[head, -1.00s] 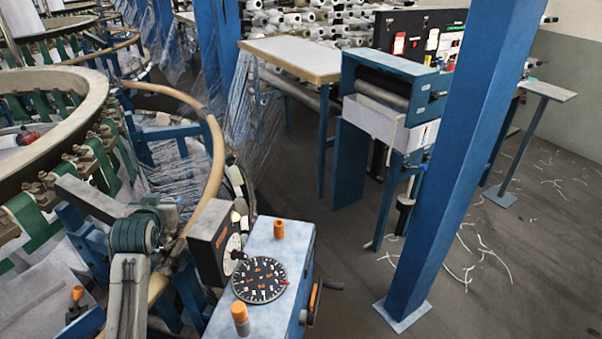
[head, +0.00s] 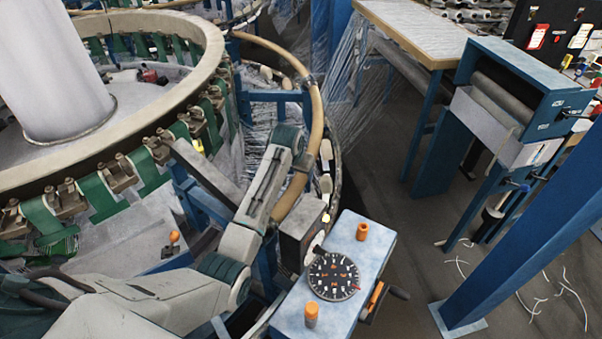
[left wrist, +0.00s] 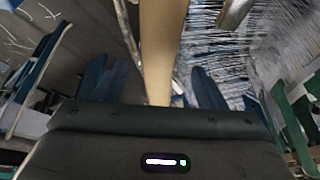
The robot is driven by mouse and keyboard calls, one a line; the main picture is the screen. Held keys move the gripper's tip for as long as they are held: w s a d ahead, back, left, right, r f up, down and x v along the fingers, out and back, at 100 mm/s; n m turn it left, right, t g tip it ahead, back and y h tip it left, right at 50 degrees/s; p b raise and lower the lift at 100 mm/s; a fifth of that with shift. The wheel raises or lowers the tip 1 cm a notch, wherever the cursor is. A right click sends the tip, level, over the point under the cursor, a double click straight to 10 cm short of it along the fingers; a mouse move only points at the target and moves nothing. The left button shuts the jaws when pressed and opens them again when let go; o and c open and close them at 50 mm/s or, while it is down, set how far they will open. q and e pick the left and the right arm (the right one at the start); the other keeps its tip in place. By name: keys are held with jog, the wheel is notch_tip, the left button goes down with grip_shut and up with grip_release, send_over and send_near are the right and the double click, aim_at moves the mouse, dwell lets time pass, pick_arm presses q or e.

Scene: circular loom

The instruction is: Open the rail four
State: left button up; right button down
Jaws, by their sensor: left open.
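A tan curved rail (head: 312,125) runs along the outer right side of the round loom in the head view. Its lower end goes down behind my left arm, near the blue control box. No number shows on it, so I cannot tell if it is rail four. My left arm reaches up from the bottom left, with its wrist beside the rail. In the left wrist view my left gripper (left wrist: 154,82) is open, its two blue fingers spread. The rail (left wrist: 158,40) passes between the fingers in the picture; I cannot tell whether they touch it. My right gripper is out of view.
The blue control box (head: 375,262) with a black dial (head: 333,276) and orange knobs stands just right of my left arm. A blue post (head: 530,240) and a blue roller stand (head: 535,85) are farther right. Fine threads (head: 355,75) hang behind the rail. Floor between is open.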

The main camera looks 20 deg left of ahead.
aim_at(299, 175)
pick_arm(q)
jog(key=shift+p+x, duration=0.4)
jog(key=shift+x, duration=2.1)
jog(key=shift+c, duration=0.5)
jog(key=c, duration=1.3)
jog(key=shift+g+h, duration=0.4)
jog(key=shift+g, duration=0.2)
jog(key=r+p, duration=0.1)
jog(key=r, duration=0.2)
jog(key=r+p, duration=0.1)
jog(key=r, duration=0.2)
jog(key=w+r+p, duration=0.1)
jog(key=r+p, duration=0.1)
jog(key=r, duration=0.1)
jog(key=shift+w+a+r, duration=0.1)
jog(key=shift+a+r, duration=0.15)
jog(key=shift+a, duration=0.15)
jog(key=w+a+r+g+h, duration=0.1)
jog(key=w+r, duration=0.1)
jog(key=r, duration=0.7)
jog(key=w+a+r+g+h, duration=0.1)
jog(key=w+a+r+g, duration=0.1)
jog(key=r, duration=0.6)
jog(key=shift+w+a+r+n+b, duration=0.15)
jog(key=shift+w+r+n+b, duration=0.2)
jog(key=shift+w, duration=0.2)
jog(key=shift+w+a+r, duration=0.15)
jog(key=shift+w+r, duration=0.1)
jog(key=shift+r, duration=0.35)
jog(key=o, duration=1.4)
